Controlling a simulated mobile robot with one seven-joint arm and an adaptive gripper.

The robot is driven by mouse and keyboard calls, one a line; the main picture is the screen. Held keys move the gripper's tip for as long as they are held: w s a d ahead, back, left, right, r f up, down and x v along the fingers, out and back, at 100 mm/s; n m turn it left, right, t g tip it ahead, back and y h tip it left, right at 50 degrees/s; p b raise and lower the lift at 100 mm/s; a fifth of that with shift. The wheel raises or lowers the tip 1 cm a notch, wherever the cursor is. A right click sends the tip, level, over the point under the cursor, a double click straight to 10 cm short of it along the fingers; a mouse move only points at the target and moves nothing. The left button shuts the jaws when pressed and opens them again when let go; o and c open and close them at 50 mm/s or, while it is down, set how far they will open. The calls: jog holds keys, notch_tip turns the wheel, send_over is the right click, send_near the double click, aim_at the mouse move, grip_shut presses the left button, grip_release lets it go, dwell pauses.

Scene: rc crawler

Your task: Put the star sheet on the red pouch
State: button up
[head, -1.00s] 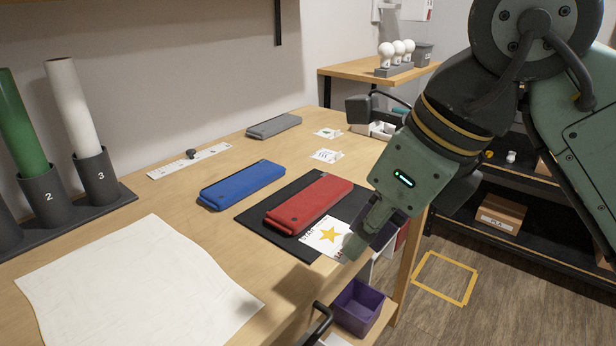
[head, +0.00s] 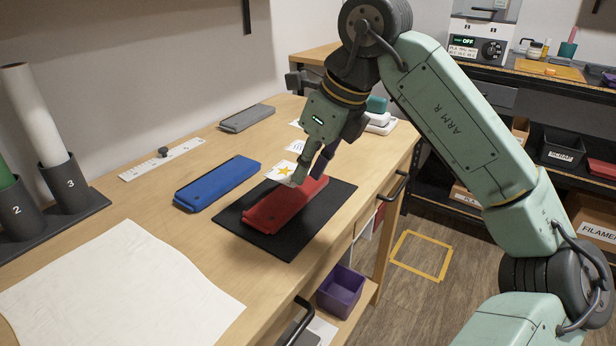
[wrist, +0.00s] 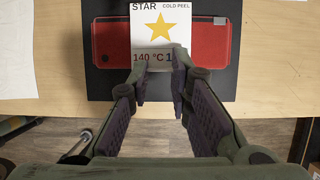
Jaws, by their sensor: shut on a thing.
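The star sheet (head: 284,171) is a small white square with a yellow star. My gripper (head: 304,178) is shut on its near edge. In the wrist view, the star sheet (wrist: 160,28) lies across the middle of the red pouch (wrist: 110,45), whose two ends show on either side. In the head view, the red pouch (head: 273,210) lies flat on a black mat (head: 285,242), and the sheet shows at its back edge. The sheet looks held above the pouch; the gap is hard to tell. The fingertips (wrist: 160,82) are at the sheet's lettered edge.
A blue pouch (head: 217,182) lies left of the mat and a grey pouch (head: 247,118) farther back. A ruler (head: 162,159), a large white sheet (head: 115,285) and tubes in holders (head: 70,185) are on the left. A purple bin (head: 341,290) sits below the table.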

aim_at(302, 197)
jog(key=shift+f, duration=1.8)
jog(key=shift+f, duration=0.2)
jog(key=o, duration=0.7)
jog(key=shift+o, duration=0.2)
jog(key=shift+r, duration=0.1)
jog(key=shift+r+p, duration=0.25)
jog(key=shift+p, duration=0.1)
jog(key=v, duration=1.1)
jog(key=shift+d+r+b, duration=0.15)
jog(key=shift+r+b, duration=0.2)
jog(key=shift+b, duration=0.1)
